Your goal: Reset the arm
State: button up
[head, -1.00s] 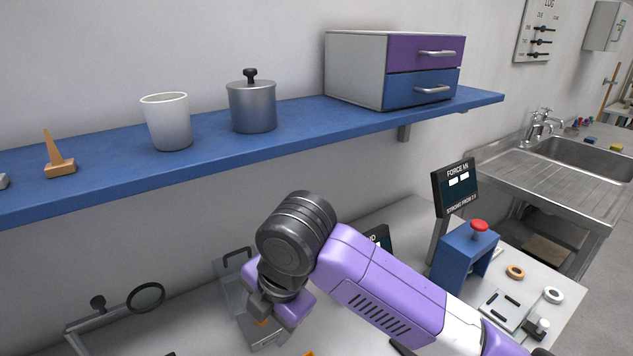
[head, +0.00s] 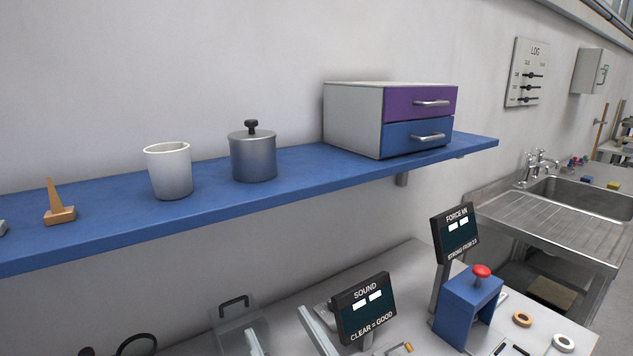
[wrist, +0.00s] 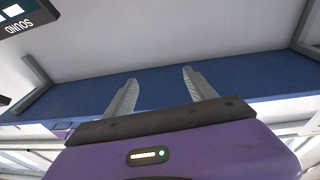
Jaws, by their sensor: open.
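My gripper (wrist: 159,76) is open and empty in the wrist view. Its two grey fingers stand apart and point towards the blue shelf, with nothing between them. In the head view, two grey bars at the lower edge look like the fingers of my gripper (head: 277,322), pointing up left of the SOUND screen (head: 364,308). The rest of my arm is out of the head view.
A blue press (head: 468,310) and the FORCE screen (head: 455,234) stand right, before a sink (head: 590,205).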

jog(key=s+d+f+m+t+h, duration=0.1)
jog(key=s+d+f+m+h, duration=0.3)
jog(key=s+d, duration=0.35)
jog(key=s+d+f+m+t+h, duration=0.1)
jog(key=s+d+f+m+h, duration=0.4)
jog(key=d, duration=0.4)
jog(key=s+d+f+n+g, duration=0.1)
jog(key=s+d+f+g, duration=0.1)
jog(key=s, duration=0.9)
jog(key=s+d+f+n+g+h, duration=0.1)
jog(key=s+d+f, duration=0.3)
jog(key=s, duration=0.7)
jog(key=shift+s+d+f+n+g, duration=0.3)
jog(key=shift+d+g, duration=0.5)
jog(key=shift+d, duration=0.35)
